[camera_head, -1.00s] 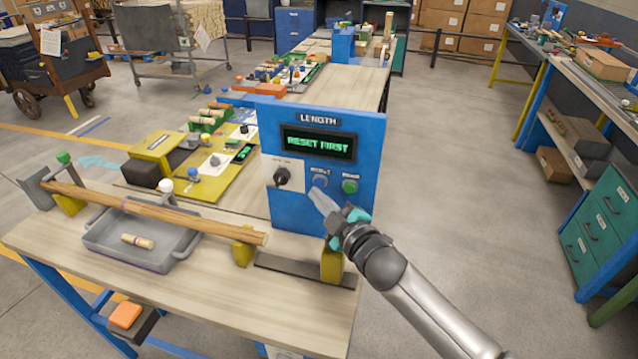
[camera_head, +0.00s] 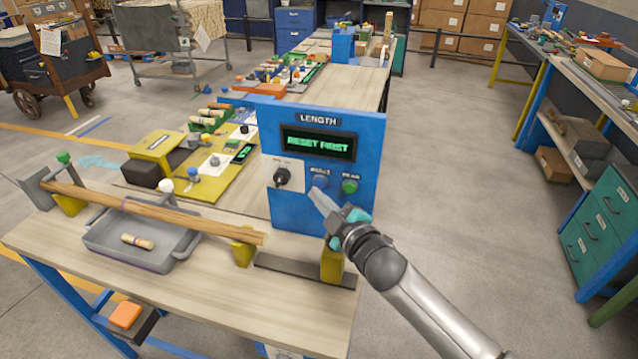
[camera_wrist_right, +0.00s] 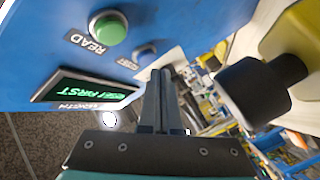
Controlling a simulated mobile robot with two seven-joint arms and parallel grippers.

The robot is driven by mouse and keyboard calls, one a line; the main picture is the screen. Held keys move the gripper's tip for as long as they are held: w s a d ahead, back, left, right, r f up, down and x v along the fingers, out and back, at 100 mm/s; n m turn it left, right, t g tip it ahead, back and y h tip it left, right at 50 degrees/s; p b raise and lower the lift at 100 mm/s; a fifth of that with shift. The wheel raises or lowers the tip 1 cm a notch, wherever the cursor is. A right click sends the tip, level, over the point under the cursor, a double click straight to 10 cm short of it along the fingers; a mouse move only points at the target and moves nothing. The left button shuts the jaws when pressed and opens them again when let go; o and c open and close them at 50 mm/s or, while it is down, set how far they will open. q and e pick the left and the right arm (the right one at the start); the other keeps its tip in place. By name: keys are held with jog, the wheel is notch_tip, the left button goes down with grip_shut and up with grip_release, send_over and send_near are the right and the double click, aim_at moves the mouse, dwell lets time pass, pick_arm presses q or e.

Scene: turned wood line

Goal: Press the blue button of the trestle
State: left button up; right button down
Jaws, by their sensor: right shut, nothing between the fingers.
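The trestle's blue panel (camera_head: 325,215) stands upright on the table, with a display (camera_head: 318,143) reading "RESET FIRST". The blue button (camera_head: 320,181) sits below the display, between a black knob (camera_head: 282,177) and a green button (camera_head: 350,186). The blue button also shows in the right wrist view (camera_wrist_right: 145,49), next to the green one. My right gripper (camera_head: 313,193) is shut and empty, its fingertips just below the blue button in the head view. In the right wrist view the fingertips (camera_wrist_right: 161,74) are close to the panel; I cannot tell whether they touch it. My left gripper is not in view.
A wooden rod (camera_head: 150,209) lies across yellow supports over a grey tray (camera_head: 105,242) holding a short dowel (camera_head: 137,241). A yellow block (camera_head: 332,262) stands below the panel. In the wrist view a black cylinder (camera_wrist_right: 262,88) is right of the fingers. Floor right of the table is clear.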

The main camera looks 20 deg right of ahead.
jog(key=shift+w+d, duration=0.1)
dwell(0.5)
jog(key=shift+w+d, duration=0.15)
jog(key=shift+w, duration=0.15)
jog(key=shift+w+d, duration=0.25)
jog(key=shift+w, duration=0.05)
dwell(0.6)
dwell(0.4)
jog(key=shift+s+a+p, duration=0.45)
jog(key=shift+s, duration=0.2)
jog(key=shift+s, duration=0.1)
jog(key=s+a, duration=0.1)
jog(key=s, duration=0.1)
jog(key=s+a+p, duration=0.1)
jog(key=s, duration=0.1)
jog(key=shift+a, duration=0.4)
